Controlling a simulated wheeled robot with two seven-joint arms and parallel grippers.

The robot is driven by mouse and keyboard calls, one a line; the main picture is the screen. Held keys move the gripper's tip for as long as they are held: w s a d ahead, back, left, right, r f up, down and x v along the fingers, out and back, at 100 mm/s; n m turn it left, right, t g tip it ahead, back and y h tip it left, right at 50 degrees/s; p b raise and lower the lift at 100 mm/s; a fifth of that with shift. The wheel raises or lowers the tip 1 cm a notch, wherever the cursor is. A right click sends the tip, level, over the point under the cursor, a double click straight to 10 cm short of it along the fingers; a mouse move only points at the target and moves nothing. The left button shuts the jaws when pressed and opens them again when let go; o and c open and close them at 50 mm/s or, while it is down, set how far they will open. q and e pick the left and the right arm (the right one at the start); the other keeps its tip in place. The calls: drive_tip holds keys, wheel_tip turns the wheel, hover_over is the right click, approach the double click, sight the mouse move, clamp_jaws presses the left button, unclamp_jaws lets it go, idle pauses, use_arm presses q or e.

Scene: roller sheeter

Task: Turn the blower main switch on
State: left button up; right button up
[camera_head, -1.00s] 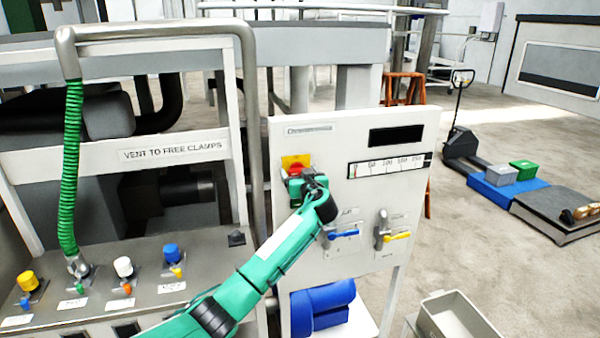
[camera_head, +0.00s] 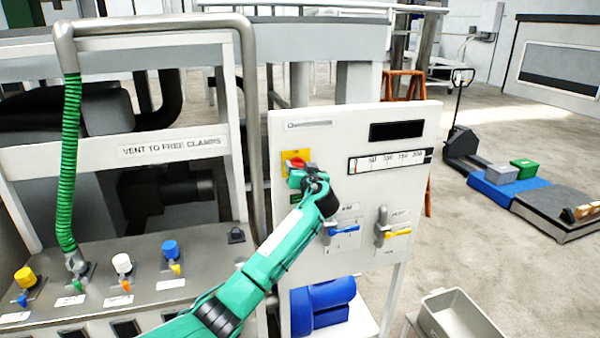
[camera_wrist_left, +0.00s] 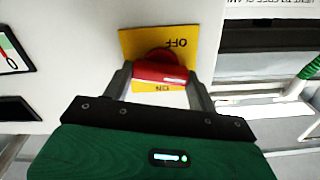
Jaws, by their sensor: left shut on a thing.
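The blower main switch is a red rotary handle (camera_wrist_left: 160,73) on a yellow plate (camera_wrist_left: 131,43) marked OFF and ON, which reads upside down in the left wrist view. The handle lies roughly crosswise in that view, between the two words. In the head view the red handle (camera_head: 297,162) shows at the upper left of the white panel (camera_head: 345,290). My left gripper (camera_wrist_left: 159,78) is shut on the handle, one finger at each end. It hides part of the switch in the head view (camera_head: 302,172). My right gripper is not in view.
Below the switch are a blue lever (camera_head: 344,229) and a yellow lever (camera_head: 398,233). A scale (camera_head: 390,161) sits to the right. A grey bin (camera_head: 458,318) stands on the floor at the lower right. A valve console (camera_head: 140,290) is at the left.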

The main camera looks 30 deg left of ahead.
use_arm(q)
drive_tip(key=shift+w+d+f+m+p, duration=0.15)
drive_tip(key=shift+m+p, duration=0.25)
drive_tip(key=shift+m, duration=3.4)
drive_tip(key=shift+s+f+m+p, duration=0.1)
drive_tip(key=shift+m+p, duration=0.25)
drive_tip(key=shift+m, duration=3.45)
drive_tip(key=o, duration=1)
drive_tip(key=shift+w, duration=0.1)
